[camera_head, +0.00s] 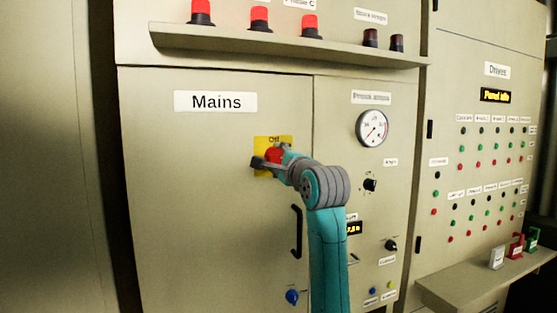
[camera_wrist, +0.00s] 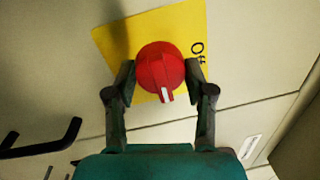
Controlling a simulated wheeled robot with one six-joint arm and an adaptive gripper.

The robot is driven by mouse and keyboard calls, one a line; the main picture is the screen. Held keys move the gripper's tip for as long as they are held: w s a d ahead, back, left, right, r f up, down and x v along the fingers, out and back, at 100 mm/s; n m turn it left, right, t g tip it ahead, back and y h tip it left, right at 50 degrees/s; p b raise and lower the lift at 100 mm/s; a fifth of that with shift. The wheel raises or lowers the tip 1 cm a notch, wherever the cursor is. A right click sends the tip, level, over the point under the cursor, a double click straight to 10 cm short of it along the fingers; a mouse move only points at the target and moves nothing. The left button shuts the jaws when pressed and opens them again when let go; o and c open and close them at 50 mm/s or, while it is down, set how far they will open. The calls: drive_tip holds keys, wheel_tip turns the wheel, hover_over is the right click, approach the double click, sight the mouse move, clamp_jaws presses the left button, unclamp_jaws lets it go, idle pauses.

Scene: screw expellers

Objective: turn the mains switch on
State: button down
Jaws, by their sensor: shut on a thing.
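The mains switch is a red round knob (camera_wrist: 160,68) on a yellow plate (camera_wrist: 113,38), on the cabinet door labelled Mains (camera_head: 215,102). In the wrist view its white mark points down toward my gripper, and the word "Off" is beside it on the plate. In the head view the knob (camera_head: 273,155) is partly hidden by my gripper (camera_head: 268,163). My gripper (camera_wrist: 160,78) is shut on the knob, one finger on each side. The far side of the plate's lettering is hidden.
A black door handle (camera_head: 297,231) and a blue knob (camera_head: 292,296) are below the switch. A pressure gauge (camera_head: 372,128) and a black knob (camera_head: 370,185) are on the panel to the right. A shelf (camera_head: 280,44) juts out above.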

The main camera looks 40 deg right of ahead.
drive_tip(key=shift+f, duration=0.1)
drive_tip(key=shift+c, duration=2)
unclamp_jaws()
drive_tip(key=r+v, duration=0.1)
drive_tip(key=v, duration=1.1)
drive_tip(key=shift+f, duration=0.45)
